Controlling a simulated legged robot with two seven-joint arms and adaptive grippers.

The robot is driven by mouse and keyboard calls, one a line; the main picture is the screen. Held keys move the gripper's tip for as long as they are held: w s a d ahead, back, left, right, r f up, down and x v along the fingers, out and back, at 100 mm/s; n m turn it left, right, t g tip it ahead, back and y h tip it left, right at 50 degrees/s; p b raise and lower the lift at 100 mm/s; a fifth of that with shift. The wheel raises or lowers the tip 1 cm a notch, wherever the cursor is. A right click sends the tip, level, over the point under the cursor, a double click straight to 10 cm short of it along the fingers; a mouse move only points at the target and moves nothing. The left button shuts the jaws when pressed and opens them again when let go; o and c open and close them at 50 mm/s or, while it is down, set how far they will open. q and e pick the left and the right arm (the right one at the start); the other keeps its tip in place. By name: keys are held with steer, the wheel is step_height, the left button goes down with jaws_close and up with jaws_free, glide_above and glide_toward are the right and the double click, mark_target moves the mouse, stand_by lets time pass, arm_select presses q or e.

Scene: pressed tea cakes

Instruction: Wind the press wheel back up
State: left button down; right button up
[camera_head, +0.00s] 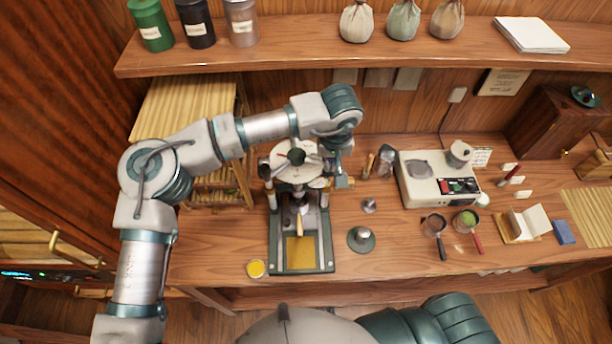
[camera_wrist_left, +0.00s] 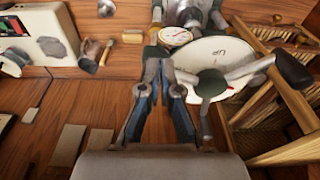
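The press (camera_head: 327,262) stands on the bench with a gold-coloured plate (camera_head: 300,252) on its base. Its white dial (camera_head: 275,160), marked UP in the left wrist view (camera_wrist_left: 225,50), sits at the top beneath the spoked press wheel. The wheel has a dark hub (camera_head: 297,157), and one spoke with a black knob (camera_wrist_left: 295,70) points right in the wrist view. My left gripper (camera_wrist_left: 160,75) is at the wheel's side, its fingers closed around the end of another spoke, which they partly hide. My right gripper is out of view.
A bamboo rack (camera_head: 215,190) stands close left of the press. A scale-like machine (camera_head: 430,180) stands to the right. A shelf (camera_head: 330,50) with jars and pouches runs behind.

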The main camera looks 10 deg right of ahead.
arm_select(q)
steer(key=shift+w+d+p, duration=0.3)
steer(key=shift+w+d, duration=0.05)
steer(key=shift+w, duration=0.15)
steer(key=shift+s, duration=0.1)
step_height(320, 180, up, 8)
steer(key=s+p, duration=0.1)
steer(key=p, duration=0.3)
steer(key=shift+s+a+f, duration=0.25)
steer(key=shift+s+a, duration=0.05)
steer(key=shift+a, duration=0.05)
